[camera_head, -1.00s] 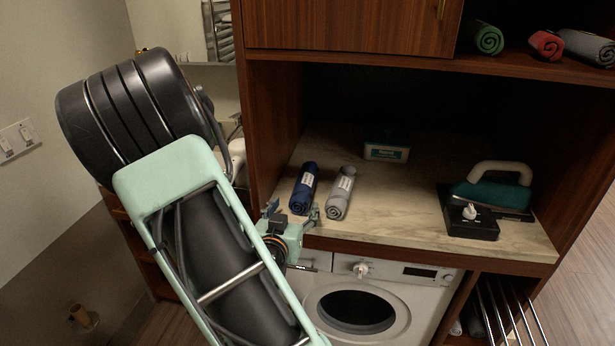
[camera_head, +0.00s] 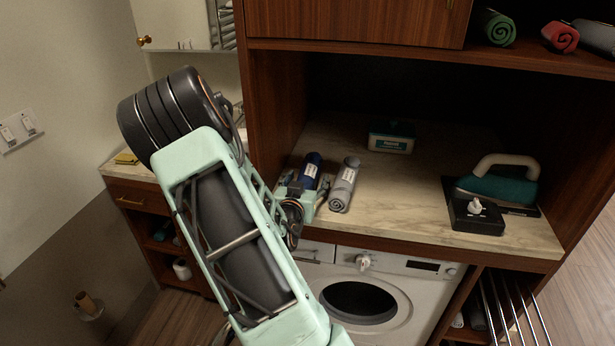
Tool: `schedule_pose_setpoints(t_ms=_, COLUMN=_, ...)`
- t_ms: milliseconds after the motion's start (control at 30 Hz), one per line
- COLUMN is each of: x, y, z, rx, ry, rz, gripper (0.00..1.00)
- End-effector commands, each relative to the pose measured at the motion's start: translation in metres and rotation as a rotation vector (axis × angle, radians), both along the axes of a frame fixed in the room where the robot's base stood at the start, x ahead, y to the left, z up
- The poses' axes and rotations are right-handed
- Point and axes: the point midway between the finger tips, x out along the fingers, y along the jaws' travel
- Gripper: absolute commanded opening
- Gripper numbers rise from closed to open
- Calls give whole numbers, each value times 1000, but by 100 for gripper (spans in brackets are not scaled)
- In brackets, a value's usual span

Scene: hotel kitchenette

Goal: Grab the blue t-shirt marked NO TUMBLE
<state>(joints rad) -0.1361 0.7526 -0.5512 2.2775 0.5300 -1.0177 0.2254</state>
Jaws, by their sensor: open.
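A rolled dark blue t-shirt (camera_head: 312,163) with a white label lies on the marble counter (camera_head: 400,220) at its left side. The label's words are too small to read. My gripper (camera_head: 306,182) is open at the front end of the blue roll, with its fingers low around or beside that end. The gripper hides the roll's near end, and I cannot tell whether the fingers touch it. A grey rolled t-shirt (camera_head: 345,183) with a white label lies close to its right.
A teal and white box (camera_head: 391,137) stands farther back on the counter. A green iron (camera_head: 497,188) and a black box with a white knob (camera_head: 477,214) are at the right. A washing machine (camera_head: 360,298) is below. More rolled clothes (camera_head: 497,28) lie on the shelf above.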

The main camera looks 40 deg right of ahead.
Motion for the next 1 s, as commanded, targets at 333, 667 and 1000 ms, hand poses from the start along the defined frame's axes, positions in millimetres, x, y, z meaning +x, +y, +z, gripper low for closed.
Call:
schedule_pose_setpoints(t_ms=333, x=3, y=-4, z=-1, rx=0, ry=0, rz=0, gripper=58)
schedule_pose_setpoints(t_ms=667, x=3, y=-4, z=-1, rx=0, ry=0, rz=0, gripper=22)
schedule_pose_setpoints(t_ms=1000, x=3, y=-4, z=0, rx=0, ry=-1, rz=0, gripper=13)
